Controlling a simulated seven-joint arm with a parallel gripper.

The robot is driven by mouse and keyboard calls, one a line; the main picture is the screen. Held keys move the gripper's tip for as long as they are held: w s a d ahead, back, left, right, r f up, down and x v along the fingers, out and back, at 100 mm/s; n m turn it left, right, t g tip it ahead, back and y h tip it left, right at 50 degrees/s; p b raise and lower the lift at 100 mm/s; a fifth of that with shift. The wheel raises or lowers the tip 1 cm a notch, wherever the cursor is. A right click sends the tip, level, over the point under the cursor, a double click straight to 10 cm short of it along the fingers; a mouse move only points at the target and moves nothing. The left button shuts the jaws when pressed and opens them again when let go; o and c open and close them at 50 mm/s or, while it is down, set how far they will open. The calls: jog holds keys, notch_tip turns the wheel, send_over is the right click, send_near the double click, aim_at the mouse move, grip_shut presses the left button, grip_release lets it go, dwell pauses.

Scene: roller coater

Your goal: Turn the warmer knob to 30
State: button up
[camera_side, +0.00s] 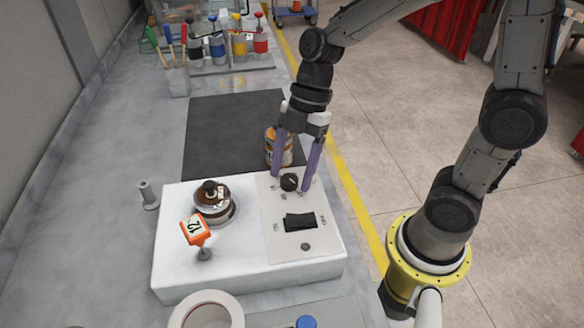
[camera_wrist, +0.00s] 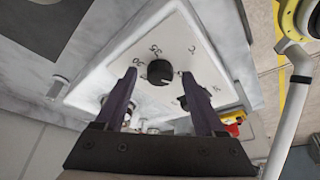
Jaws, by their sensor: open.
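The warmer (camera_side: 180,270) is a white box with a light control panel (camera_side: 272,240) on its right side. The black round warmer knob (camera_side: 289,182) is at the panel's far end. In the wrist view the knob (camera_wrist: 160,73) is ringed by printed marks, among them 35 and what looks like 30; its pointer's setting is too small to read. My gripper (camera_side: 291,181) points down with its purple fingers open, one on each side of the knob. In the wrist view the gripper (camera_wrist: 159,74) shows gaps between both fingers and the knob; contact is not visible.
A black rocker switch (camera_side: 300,221) lies nearer on the panel. A lidded pot (camera_side: 214,210) and an orange tag (camera_side: 195,229) stand on the warmer's left. A labelled can (camera_side: 285,156) stands close behind my fingers. A dark mat (camera_side: 225,130) lies beyond; a white roll (camera_side: 207,302) is in front.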

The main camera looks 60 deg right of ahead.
grip_shut()
dwell(0.4)
